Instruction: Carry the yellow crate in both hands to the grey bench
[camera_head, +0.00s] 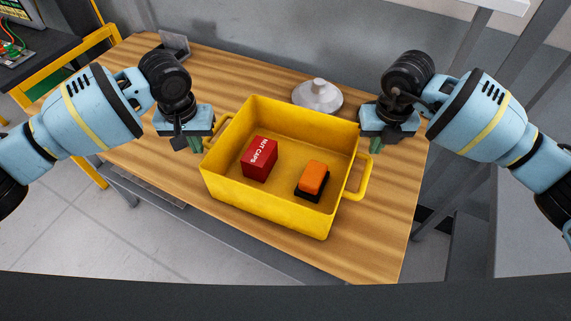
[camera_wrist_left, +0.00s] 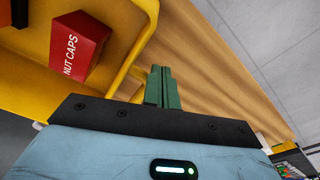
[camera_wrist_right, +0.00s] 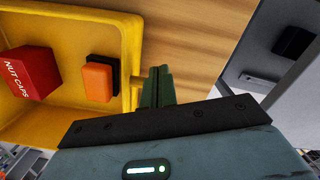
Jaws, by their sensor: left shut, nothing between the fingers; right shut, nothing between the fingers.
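The yellow crate (camera_head: 265,199) stands on a wooden table with a red box marked NUT CAPS (camera_head: 260,158) and an orange-and-black item (camera_head: 313,178) inside. It has a handle on its left (camera_head: 217,127) and one on its right (camera_head: 362,180). My left gripper (camera_head: 187,146) is shut and empty, just outside the left handle. Its green fingers (camera_wrist_left: 162,88) show close beside that handle in the left wrist view. My right gripper (camera_head: 377,145) is shut and empty by the right handle; its fingers (camera_wrist_right: 157,87) appear close beside it. I cannot tell whether either touches. No grey bench is identifiable.
The wooden table (camera_head: 130,150) has bare surface around the crate. A pale grey lidded or cone-shaped object (camera_head: 318,96) stands behind the crate. A small grey open box (camera_head: 174,46) is at the back left. A grey wall and metal posts border the back and right.

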